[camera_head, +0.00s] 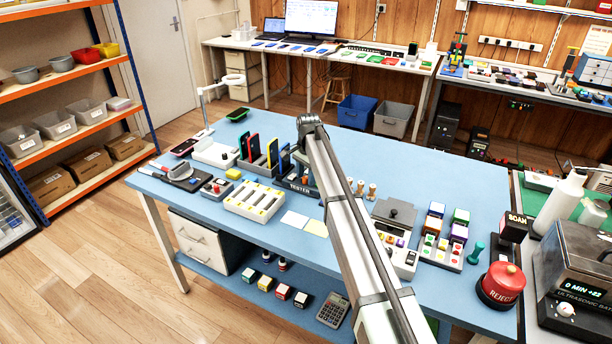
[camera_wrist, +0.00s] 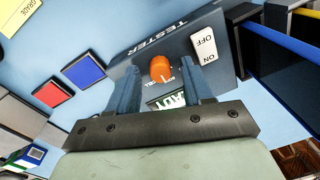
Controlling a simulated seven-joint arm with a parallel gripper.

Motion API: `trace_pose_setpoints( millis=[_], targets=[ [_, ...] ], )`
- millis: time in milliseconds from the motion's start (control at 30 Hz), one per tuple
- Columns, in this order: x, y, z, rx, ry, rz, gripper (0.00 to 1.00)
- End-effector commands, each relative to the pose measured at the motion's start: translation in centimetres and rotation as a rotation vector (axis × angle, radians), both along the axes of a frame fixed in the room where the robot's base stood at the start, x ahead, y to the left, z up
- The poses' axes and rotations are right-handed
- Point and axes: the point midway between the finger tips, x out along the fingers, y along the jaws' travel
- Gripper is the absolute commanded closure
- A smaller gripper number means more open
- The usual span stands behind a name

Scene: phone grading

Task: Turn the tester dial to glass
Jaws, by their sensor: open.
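The dark grey tester (camera_wrist: 225,80) fills the middle of the wrist view; its labelled edge also shows in the head view (camera_head: 298,188), partly behind my arm. Its orange dial (camera_wrist: 161,69) sits between the fingers of my gripper (camera_wrist: 158,72). The fingers are open, one on each side of the dial, with visible gaps in the picture. The small lettering around the dial is too blurred to read fully, so I cannot tell its setting. A green-and-white label or display (camera_wrist: 172,101) is partly hidden by the gripper. A white OFF/ON switch (camera_wrist: 204,46) is beside the dial.
Red (camera_wrist: 53,95) and blue (camera_wrist: 84,69) squares lie left of the tester in the wrist view. An upright rack with coloured phones (camera_head: 262,157) stands close behind the tester.

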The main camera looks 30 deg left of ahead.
Motion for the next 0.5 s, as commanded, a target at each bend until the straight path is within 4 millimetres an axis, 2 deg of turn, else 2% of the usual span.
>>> trace_pose_setpoints(
  millis=[267, 500],
  targets=[
    [0.0, 0.01, -0.09, 0.0, 0.0, 0.0, 0.5],
    [0.0, 0.01, -0.07, 0.0, 0.0, 0.0, 0.72]
  ],
)
